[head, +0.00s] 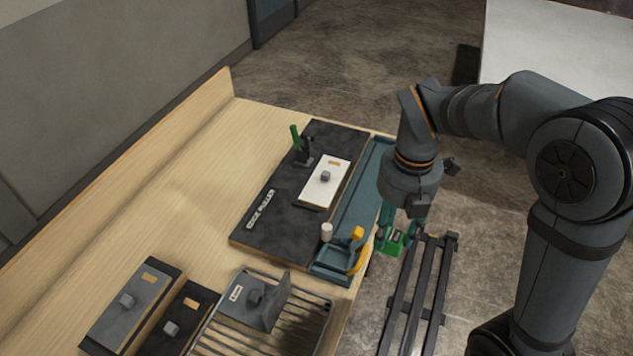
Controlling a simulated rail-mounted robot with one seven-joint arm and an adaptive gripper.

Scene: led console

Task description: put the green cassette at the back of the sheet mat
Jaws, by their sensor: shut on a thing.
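The green cassette (396,240) is between the fingers of my gripper (391,243), which is shut on it. It hangs off the right edge of the workbench, beside the teal tray and above the dark rail frame. The gripper's fingers partly hide it. The dark flat panel with a white lettered label on the bench looks like the sheet mat (262,230). A white block with a grey knob (325,180) lies on it, and a green-handled upright lever (297,142) stands near its back left edge.
A slatted rack (285,315) and knobbed blocks (130,305) are at the front. The bench's left side (190,190) is clear.

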